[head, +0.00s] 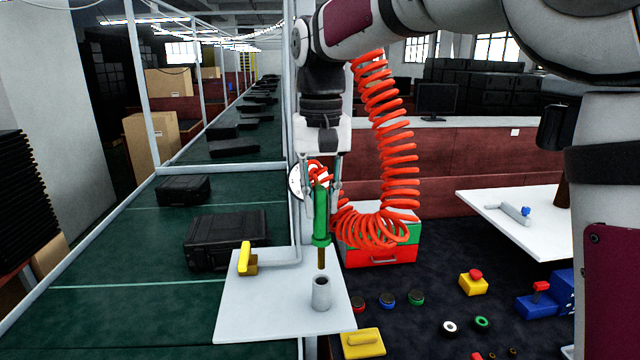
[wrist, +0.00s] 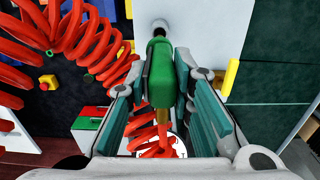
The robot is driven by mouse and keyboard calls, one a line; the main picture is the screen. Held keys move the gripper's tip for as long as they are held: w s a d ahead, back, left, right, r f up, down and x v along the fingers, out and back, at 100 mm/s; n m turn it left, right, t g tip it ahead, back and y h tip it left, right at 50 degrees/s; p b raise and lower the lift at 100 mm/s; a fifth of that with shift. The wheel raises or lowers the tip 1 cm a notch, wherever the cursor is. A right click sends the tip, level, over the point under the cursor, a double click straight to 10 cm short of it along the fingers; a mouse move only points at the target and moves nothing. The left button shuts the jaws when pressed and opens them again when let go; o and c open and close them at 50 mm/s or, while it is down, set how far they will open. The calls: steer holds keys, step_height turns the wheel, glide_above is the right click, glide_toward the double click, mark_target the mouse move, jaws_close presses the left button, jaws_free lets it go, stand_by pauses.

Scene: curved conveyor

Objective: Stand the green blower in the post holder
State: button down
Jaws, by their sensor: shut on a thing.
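The green blower (head: 321,215) hangs upright in my gripper (head: 321,190), with its brass nozzle pointing down. A coiled red hose runs from its top. The post holder (head: 320,293) is a grey open cylinder on a white shelf (head: 245,300). The nozzle tip is just above the holder's mouth, apart from it in the head view. In the wrist view my gripper (wrist: 160,100) is shut on the blower (wrist: 159,72), its fingers on either side. The post holder (wrist: 160,26) shows partly beyond the blower there.
A yellow handle (head: 246,258) stands on the shelf's left side. Black cases (head: 225,238) lie on the green conveyor to the left. The red hose (head: 390,150) loops to the right above a red and green box (head: 382,256). Several buttons lie on the dark surface at right.

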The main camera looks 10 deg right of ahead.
mark_target(322, 188)
steer(key=shift+f, duration=0.8)
steer(key=shift+p, duration=0.45)
stand_by(1.5)
steer(key=shift+f, duration=3.55)
steer(key=c, duration=1.3)
jaws_free()
step_height(322, 188, up, 11)
steer(key=shift+r, duration=0.5)
steer(key=shift+s, duration=0.1)
